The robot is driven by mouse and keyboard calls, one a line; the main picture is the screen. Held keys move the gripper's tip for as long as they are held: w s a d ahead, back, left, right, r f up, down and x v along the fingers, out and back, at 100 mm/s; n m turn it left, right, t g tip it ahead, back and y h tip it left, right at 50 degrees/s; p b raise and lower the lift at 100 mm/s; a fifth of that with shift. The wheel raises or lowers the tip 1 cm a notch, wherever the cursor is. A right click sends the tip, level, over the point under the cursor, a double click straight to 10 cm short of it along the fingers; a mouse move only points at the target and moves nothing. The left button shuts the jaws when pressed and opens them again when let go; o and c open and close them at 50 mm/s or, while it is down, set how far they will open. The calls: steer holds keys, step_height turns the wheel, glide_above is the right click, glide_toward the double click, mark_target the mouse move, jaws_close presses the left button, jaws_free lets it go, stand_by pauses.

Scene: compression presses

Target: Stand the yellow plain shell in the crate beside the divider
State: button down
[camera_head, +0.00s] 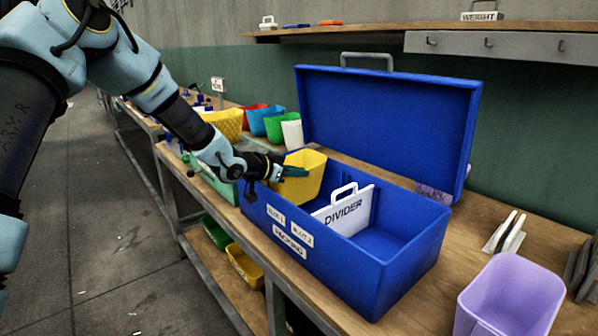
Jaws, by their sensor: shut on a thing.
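A blue crate (405,290) with its lid raised stands on the workbench. A white divider (345,211) marked DIVIDER stands inside it, with open room to its right. The yellow plain shell (306,178) is at the crate's left end, to the left of the divider, and looks upright. My gripper (292,172) reaches in from the left and is shut on the shell's near upper side. The shell's lower part is hidden behind the crate's front wall, so I cannot tell whether it touches the crate floor.
A purple shell (512,298) stands at the front right of the bench. A yellow textured shell (225,123) and red, blue, green and white containers stand behind my gripper. The raised lid (388,130) backs the crate. A shelf (440,33) runs above.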

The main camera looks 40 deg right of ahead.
steer(key=shift+f+b, duration=0.3)
steer(key=shift+f, duration=0.25)
steer(key=c, duration=1)
jaws_free()
steer(key=shift+r, duration=0.15)
steer(key=shift+r, duration=0.35)
steer(key=b+v, duration=0.1)
steer(key=v, duration=1.1)
steer(key=shift+r, duration=0.15)
